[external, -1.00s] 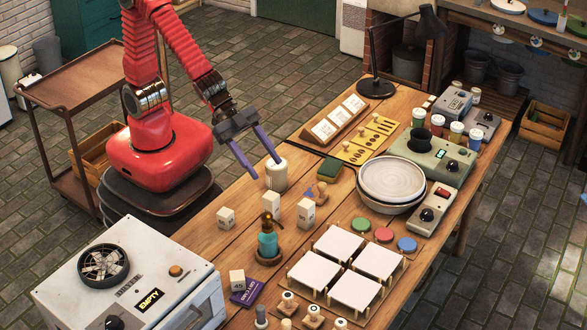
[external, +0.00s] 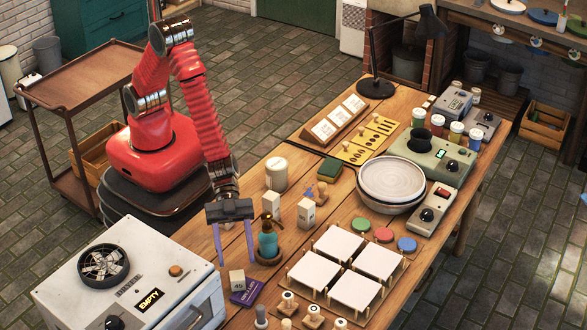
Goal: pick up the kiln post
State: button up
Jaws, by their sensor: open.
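Several pale blocks with dark markings, which look like kiln posts, stand on the wooden table (external: 190,243). One tall block (external: 272,203) is behind the teal pump bottle, and another tall block (external: 306,212) is to its right. A small block marked 45 (external: 237,279) sits by a purple box. My gripper (external: 235,260) is open and empty, its two purple fingers pointing down over the near left part of the table. The gripper body and arm cover the spot where another small block stood. The fingertips appear just behind the block marked 45; their height is hard to tell.
The teal pump bottle (external: 267,242) stands close right of my gripper. White tiles (external: 338,244) and a cream canister (external: 276,174) stand further right and back.

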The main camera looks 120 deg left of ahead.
aim_at(236, 271)
jog(key=shift+d+f, duration=0.15)
jog(key=shift+d, duration=0.05)
jog(key=shift+f, duration=2.9)
jog(key=shift+f, duration=0.7)
jog(key=x, duration=0.4)
jog(key=shift+w+d, duration=0.3)
jog(key=shift+c, duration=0.4)
